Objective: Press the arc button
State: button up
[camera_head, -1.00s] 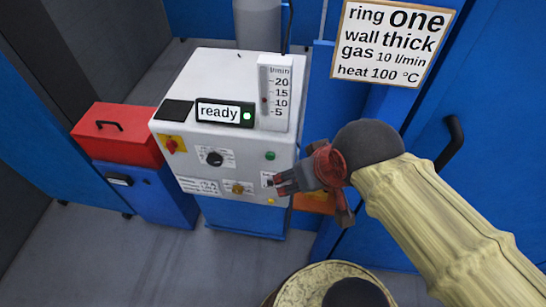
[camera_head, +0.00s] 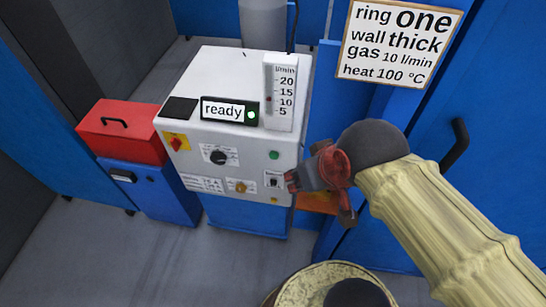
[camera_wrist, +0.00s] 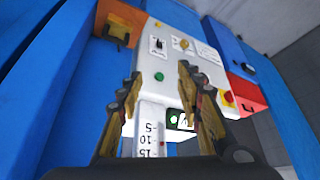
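The white machine (camera_head: 235,75) has a front panel with a round green button (camera_head: 274,155) at its upper right. The green button also shows in the wrist view (camera_wrist: 159,77), between my fingers in the picture. No readable label tells me whether it is the arc button. A black switch (camera_head: 273,181) on a white plate sits below it. My gripper (camera_head: 291,181) is just right of the switch in the head view, apparently in front of the panel. In the wrist view its two fingers (camera_wrist: 160,74) are apart with nothing held between them.
A display (camera_head: 229,111) reads "ready" beside a lit green lamp. A flow gauge (camera_head: 279,92) stands on the machine. The panel also has a black knob (camera_head: 218,157), a red-and-yellow switch (camera_head: 176,142) and a brass fitting (camera_head: 240,187). A red box (camera_head: 122,130) is at left.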

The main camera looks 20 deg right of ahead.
grip_shut()
dwell(1.5)
